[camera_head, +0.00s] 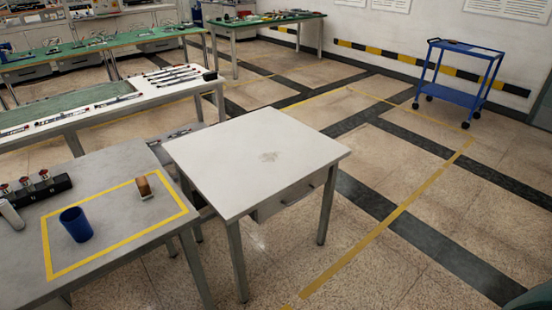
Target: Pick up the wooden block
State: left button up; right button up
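Neither of my grippers shows in the head view. Nothing touches the block.
A black rack (38,192) with several red-topped pieces and a white cylinder (10,216) are at the grey table's left. An empty white table (255,155) stands to its right. A blue cart (460,80) stands at the back right. The floor at right is mostly free.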

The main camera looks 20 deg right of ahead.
aim_at(146, 193)
jog(key=i+j+z, duration=0.15)
jog(key=j+z, duration=0.15)
jog(key=i+j+z, duration=0.1)
jog(key=j+z, duration=0.2)
jog(key=j, duration=0.25)
jog(key=j+z, duration=0.3)
jog(key=i+j, duration=0.05)
jog(key=j, duration=0.1)
